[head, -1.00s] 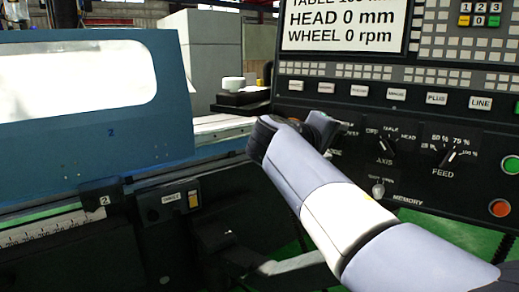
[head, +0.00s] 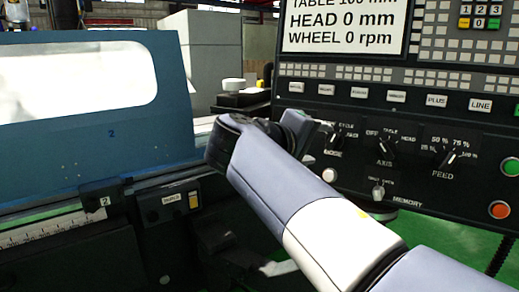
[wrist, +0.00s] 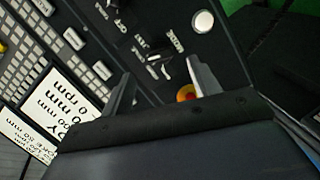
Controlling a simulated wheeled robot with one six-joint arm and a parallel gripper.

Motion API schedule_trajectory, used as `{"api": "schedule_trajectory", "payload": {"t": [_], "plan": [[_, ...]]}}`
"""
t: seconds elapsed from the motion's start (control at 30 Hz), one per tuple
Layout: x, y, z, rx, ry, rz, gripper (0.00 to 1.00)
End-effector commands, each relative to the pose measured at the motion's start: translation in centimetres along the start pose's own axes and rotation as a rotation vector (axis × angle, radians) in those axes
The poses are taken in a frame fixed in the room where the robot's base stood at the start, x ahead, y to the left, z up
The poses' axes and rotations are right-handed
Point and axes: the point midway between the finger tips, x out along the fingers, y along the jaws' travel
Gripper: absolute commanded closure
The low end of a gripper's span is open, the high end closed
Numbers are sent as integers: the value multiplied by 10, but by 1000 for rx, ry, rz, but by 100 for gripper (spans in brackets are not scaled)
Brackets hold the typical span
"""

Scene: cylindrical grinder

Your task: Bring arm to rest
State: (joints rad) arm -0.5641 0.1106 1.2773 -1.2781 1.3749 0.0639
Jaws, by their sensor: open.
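My arm reaches up and left across the head view, in front of the control panel (head: 335,110). My gripper shows in the wrist view (wrist: 160,85) with its two fingers apart and nothing between them. In the head view its fingers are mostly hidden behind my wrist. The panel lies beyond the fingers in the wrist view, with its keys, knobs and screen. I cannot tell the exact gap between the fingers and the panel.
A blue machine cover (head: 95,120) with a window stands at the left. Rotary knobs (head: 385,150), a green button (head: 511,166) and an orange button (head: 499,210) sit right of my arm. The screen (head: 340,25) is above. A white round part (head: 233,84) stands behind.

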Motion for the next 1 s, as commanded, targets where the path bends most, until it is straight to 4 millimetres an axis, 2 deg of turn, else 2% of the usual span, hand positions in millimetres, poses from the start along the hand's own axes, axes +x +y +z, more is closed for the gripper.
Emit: {"api": "schedule_trajectory", "payload": {"t": [0.2,0.83,1.0], "plan": [[-33,0,0,-1,3,-1,41],[83,0,2,1,-5,2,41],[78,6,-2,-251,1,52,41]]}}
